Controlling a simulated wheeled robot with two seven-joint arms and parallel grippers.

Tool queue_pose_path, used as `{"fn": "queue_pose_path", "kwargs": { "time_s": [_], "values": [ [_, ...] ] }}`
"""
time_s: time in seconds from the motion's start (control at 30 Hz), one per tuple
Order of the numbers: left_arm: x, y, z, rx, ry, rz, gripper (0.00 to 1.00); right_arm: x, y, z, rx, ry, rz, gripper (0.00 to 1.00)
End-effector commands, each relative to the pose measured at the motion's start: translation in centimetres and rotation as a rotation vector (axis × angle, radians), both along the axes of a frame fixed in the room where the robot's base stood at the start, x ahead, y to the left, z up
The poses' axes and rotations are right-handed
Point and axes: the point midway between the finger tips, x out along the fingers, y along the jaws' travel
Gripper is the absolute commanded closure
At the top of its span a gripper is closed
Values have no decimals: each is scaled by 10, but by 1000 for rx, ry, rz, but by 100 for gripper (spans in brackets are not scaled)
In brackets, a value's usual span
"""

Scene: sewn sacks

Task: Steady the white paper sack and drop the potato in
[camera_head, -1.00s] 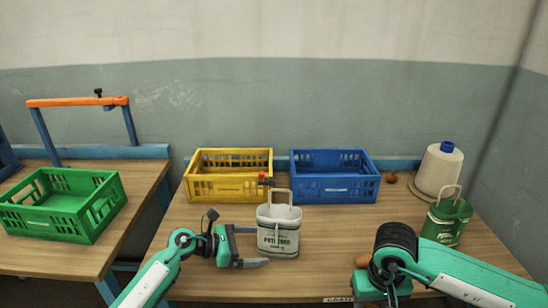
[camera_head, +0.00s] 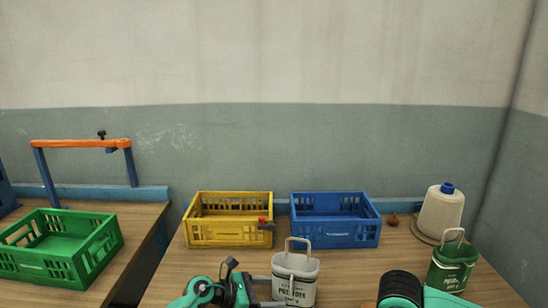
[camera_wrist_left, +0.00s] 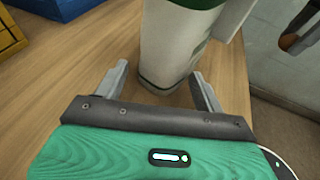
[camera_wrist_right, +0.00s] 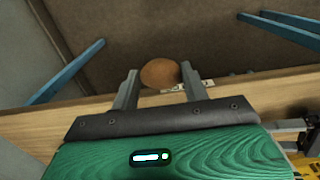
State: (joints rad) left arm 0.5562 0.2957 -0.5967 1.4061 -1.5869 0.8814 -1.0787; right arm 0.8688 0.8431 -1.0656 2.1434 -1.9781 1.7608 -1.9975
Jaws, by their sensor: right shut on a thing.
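The white paper sack (camera_head: 296,280) with green print and a raised handle stands upright on the table in the head view. My left gripper (camera_head: 268,292) is at its left side, fingers pointing at it. In the left wrist view my left gripper (camera_wrist_left: 163,85) is open, with the lower part of the sack (camera_wrist_left: 168,55) between and just beyond its fingertips; contact is unclear. In the right wrist view my right gripper (camera_wrist_right: 155,80) is shut on the brown potato (camera_wrist_right: 160,73), held in front of the table edge. The right fingers are out of the head view.
A yellow crate (camera_head: 215,234) and a blue crate (camera_head: 335,235) stand behind the sack. A green sack (camera_head: 447,275) and a thread cone (camera_head: 440,213) are at the right. A green crate (camera_head: 55,268) sits on the left table.

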Motion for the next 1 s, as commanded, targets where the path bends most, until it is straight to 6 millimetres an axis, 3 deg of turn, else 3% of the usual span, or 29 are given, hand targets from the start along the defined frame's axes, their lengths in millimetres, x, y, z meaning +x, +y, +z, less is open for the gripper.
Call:
{"fn": "queue_pose_path", "kwargs": {
  "time_s": [0.57, 0.77, 1.0],
  "values": [
    [0, 0, 0, 0, 0, 0, 44, 3, 1, 2, 0, -1, 0, 71],
    [0, 0, 0, 0, 0, 0, 44, 33, 15, 18, 1, -6, 2, 71],
    [0, 0, 0, 0, 0, 0, 44, 96, 44, 62, 0, -8, 15, 71]
  ]
}}
